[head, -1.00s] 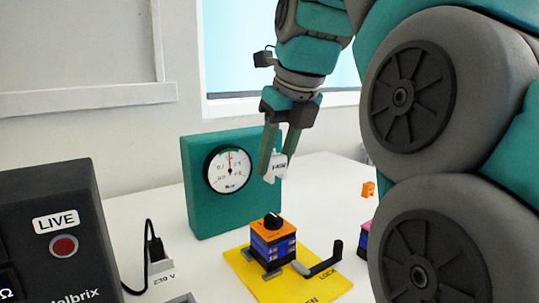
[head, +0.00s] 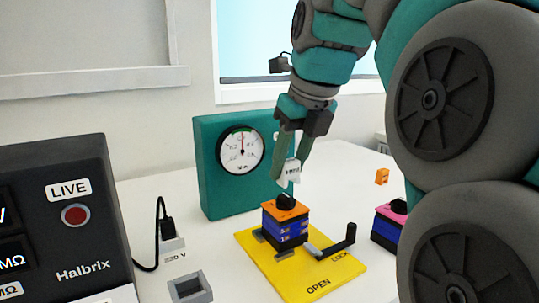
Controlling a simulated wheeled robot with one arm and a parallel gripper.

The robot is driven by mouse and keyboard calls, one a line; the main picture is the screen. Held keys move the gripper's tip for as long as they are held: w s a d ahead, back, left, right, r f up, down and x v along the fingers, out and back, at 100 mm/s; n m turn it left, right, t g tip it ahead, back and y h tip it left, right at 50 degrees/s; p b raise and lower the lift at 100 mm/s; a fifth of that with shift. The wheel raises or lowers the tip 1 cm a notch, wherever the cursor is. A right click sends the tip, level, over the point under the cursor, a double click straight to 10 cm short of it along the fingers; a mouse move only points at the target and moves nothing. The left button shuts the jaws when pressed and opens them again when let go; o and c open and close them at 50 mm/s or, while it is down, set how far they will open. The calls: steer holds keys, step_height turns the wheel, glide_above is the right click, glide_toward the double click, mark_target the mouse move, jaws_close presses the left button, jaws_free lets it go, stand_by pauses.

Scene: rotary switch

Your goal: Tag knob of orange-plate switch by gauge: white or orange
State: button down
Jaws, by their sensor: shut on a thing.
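My gripper (head: 288,172) is shut on a white tag (head: 292,172) with small print that I cannot read. It holds the tag just above the black knob (head: 286,201) of the orange-plate switch (head: 285,226). I cannot tell whether the tag touches the knob. The switch has an orange top plate and a blue and black body, and stands on a yellow base (head: 315,282). The gauge (head: 240,150) is a round white dial on a teal box; its needle points nearly straight up, by a green arc. An orange tag (head: 382,176) lies on the table at the right.
A pink-plate switch (head: 388,228) is partly hidden behind my arm. A black lever (head: 338,245) lies on the yellow base by LOCK. A dark box marked LIVE (head: 70,230), a plug with cable (head: 168,233) and a grey holder (head: 189,287) are at the left.

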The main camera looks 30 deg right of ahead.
mark_target(293, 170)
steer(key=shift+f, duration=0.65)
steer(key=shift+p, duration=0.65)
stand_by(1.4)
steer(key=shift+f+b, duration=0.45)
steer(key=shift+f, duration=0.7)
steer(key=shift+c, duration=2)
jaws_free()
steer(key=shift+r, duration=0.1)
